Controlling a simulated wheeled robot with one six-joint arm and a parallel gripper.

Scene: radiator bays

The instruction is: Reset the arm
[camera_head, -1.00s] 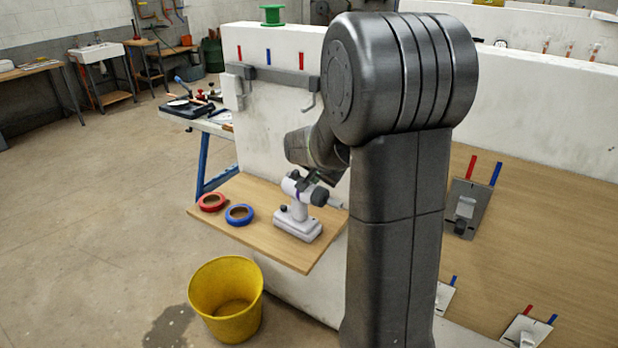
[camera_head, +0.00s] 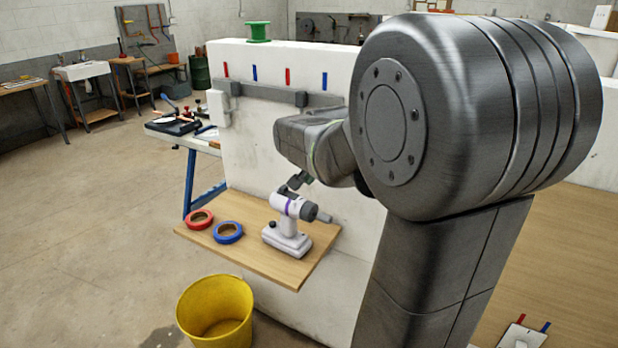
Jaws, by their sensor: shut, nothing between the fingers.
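My arm fills the right half of the head view. My gripper (camera_head: 293,184) is small and dark, at the upper back of the white drill (camera_head: 290,218). Its fingers look shut with nothing between them. Whether it touches the drill cannot be told. The drill stands upright on its base on the wooden shelf board (camera_head: 258,265), its dark chuck pointing right.
Red tape (camera_head: 199,220) and blue tape (camera_head: 228,232) lie left of the drill. A yellow bucket (camera_head: 214,308) stands on the floor below. A white wall (camera_head: 260,140) with a grey rail (camera_head: 262,92) rises behind. Open floor lies left.

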